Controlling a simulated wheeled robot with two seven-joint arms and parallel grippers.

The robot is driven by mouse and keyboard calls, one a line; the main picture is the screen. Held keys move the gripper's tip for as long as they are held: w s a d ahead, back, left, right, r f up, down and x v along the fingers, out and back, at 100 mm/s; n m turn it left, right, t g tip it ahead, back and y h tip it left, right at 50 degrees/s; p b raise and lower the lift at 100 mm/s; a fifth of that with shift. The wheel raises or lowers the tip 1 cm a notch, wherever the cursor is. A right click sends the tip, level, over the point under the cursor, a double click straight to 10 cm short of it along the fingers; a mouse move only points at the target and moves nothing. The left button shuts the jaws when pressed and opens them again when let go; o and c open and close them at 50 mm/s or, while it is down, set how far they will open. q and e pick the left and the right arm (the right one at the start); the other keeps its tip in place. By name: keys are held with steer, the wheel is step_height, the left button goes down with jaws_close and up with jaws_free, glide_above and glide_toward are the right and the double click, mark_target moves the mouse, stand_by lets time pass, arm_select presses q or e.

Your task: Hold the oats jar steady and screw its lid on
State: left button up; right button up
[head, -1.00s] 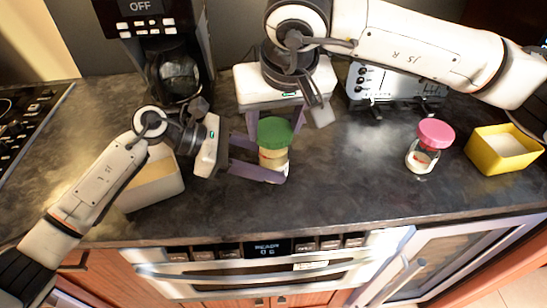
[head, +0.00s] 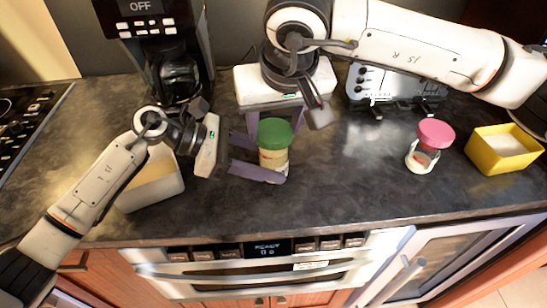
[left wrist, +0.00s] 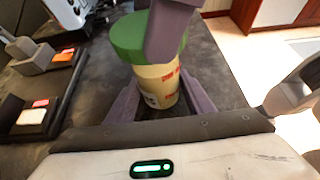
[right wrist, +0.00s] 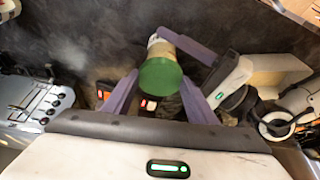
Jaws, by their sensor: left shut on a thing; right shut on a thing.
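The oats jar (head: 274,160) stands upright on the dark counter, pale beige with small red label marks. Its green lid (head: 276,132) sits on top; I cannot tell how tightly it is threaded. My left gripper (head: 272,164) comes from the left, shut on the jar's body, with purple fingers on either side. My right gripper (head: 275,126) reaches down from behind and above, shut on the green lid. In the left wrist view the jar (left wrist: 158,85) is between the fingers, and one right finger covers part of the lid (left wrist: 128,38). The right wrist view shows the lid (right wrist: 160,76) between the right fingers.
A jar with a pink lid (head: 436,133) stands to the right, beside a yellow box (head: 503,150). An open beige container (head: 152,183) is by my left arm. A coffee maker (head: 178,70) and a toaster (head: 392,88) stand at the back. The front counter is clear.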

steer(key=shift+f, duration=0.6)
stand_by(1.8)
arm_select(q)
steer(key=shift+o, duration=1)
steer(key=c, duration=0.7)
steer(key=shift+c, duration=1.1)
arm_select(e)
steer(key=o, duration=1.2)
